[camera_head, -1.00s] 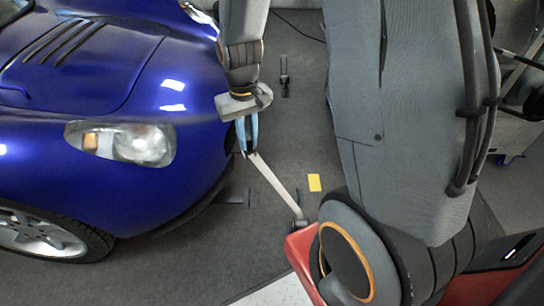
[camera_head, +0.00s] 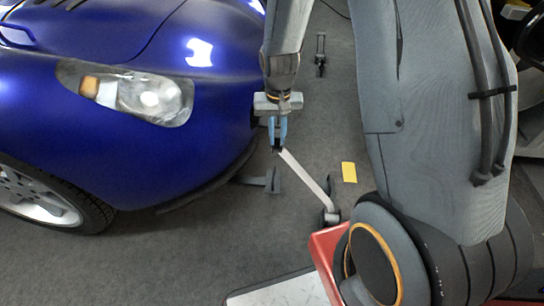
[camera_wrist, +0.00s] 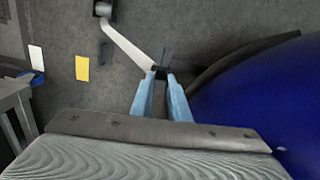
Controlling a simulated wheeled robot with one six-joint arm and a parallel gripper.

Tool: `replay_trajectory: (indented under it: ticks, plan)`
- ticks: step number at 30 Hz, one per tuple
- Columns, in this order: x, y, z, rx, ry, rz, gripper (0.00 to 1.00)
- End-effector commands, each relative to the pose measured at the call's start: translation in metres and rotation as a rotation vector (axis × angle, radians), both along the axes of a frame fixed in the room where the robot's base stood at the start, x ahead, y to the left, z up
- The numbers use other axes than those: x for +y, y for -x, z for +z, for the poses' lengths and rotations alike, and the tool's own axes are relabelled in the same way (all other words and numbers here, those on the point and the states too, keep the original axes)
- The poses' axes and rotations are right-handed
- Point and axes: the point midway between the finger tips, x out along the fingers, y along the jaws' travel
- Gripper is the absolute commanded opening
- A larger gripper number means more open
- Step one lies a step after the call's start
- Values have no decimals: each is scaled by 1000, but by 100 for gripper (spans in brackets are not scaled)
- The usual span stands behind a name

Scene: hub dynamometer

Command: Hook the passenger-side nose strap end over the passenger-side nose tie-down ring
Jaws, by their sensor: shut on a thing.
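My gripper (camera_head: 278,148) has blue fingers and is shut on the dark end of a pale strap (camera_head: 305,178). It holds that end above the floor, just off the blue car's nose. The strap runs taut to a floor anchor (camera_head: 331,214) by the red block. In the wrist view the fingertips (camera_wrist: 160,74) pinch the strap end, and the strap (camera_wrist: 128,47) leads up left. A dark bracket (camera_head: 272,181) sticks out from under the nose, just below the fingertips in the head view. It may carry the tie-down ring; no ring opening is distinguishable. Contact cannot be told.
The blue car (camera_head: 120,110) fills the left, its low front lip near the gripper. A yellow card (camera_head: 349,172) lies on the grey floor right of the strap. Another floor fitting (camera_head: 320,55) lies farther back. A red block (camera_head: 327,250) stands in front.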

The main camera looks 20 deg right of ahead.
Motion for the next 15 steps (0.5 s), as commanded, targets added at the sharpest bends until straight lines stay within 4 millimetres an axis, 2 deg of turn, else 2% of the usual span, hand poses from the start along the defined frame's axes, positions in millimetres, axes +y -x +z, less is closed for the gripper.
replay_trajectory:
  ticks: [1, 6, 10, 15]
  plan:
    - [0, -7, -24, 2, 0, -15, 0]
    - [1, -23, -65, 0, 0, -65, 0]
    - [1, -30, -84, 0, 0, -89, 0]
    - [1, -34, -94, -1, 0, -104, 0]
